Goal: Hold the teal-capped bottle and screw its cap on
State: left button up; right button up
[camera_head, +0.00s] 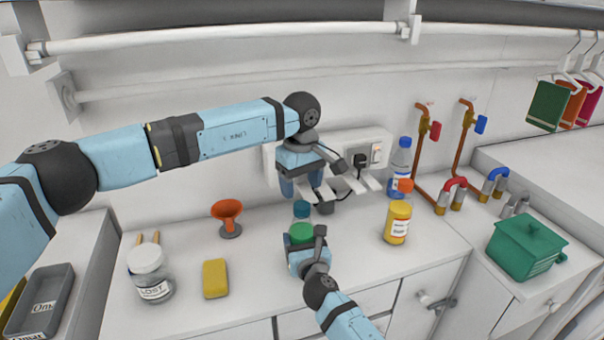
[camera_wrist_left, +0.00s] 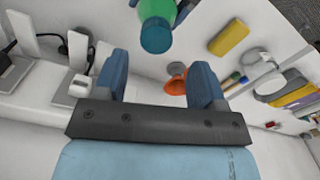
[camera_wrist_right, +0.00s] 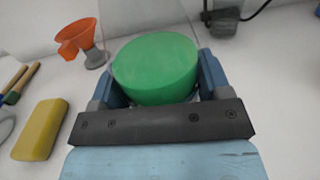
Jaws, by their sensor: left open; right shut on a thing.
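The bottle (camera_head: 301,232) is green with a teal cap (camera_head: 301,209) at its top, and stands near the middle of the counter. My right gripper (camera_head: 302,250) is shut around the bottle's body from the front; the right wrist view shows the green body (camera_wrist_right: 155,68) between its fingers. My left gripper (camera_head: 300,190) is open above the cap. In the left wrist view the teal cap (camera_wrist_left: 156,35) lies beyond the open fingers, apart from them. The frames do not show how tightly the cap sits on the neck.
An orange funnel (camera_head: 227,215), yellow sponge (camera_head: 215,279) and lidded jar (camera_head: 150,272) stand to the left. An orange-capped yellow bottle (camera_head: 397,222) and blue-capped bottle (camera_head: 400,165) stand to the right. A wall socket panel (camera_head: 350,145) with a plug is close behind my left gripper.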

pick_arm(q)
jog(key=n, duration=0.4)
jog(key=shift+r, duration=0.15)
jog(key=n, duration=0.4)
jog(key=shift+d+r+n, duration=0.1)
jog(key=shift+r+n, duration=0.05)
jog(key=shift+n, duration=0.25)
jog(key=n, duration=0.4)
jog(key=shift+w+r, duration=0.1)
jog(key=shift+r, duration=0.05)
jog(key=n, duration=0.4)
jog(key=shift+r, duration=0.15)
jog(key=n, duration=0.4)
jog(key=shift+r+n, duration=0.15)
jog(key=shift+n, duration=0.25)
jog(key=n, duration=0.4)
jog(key=shift+w+r, duration=0.1)
jog(key=n, duration=0.7)
jog(key=shift+r, duration=0.25)
jog(key=shift+f, duration=0.1)
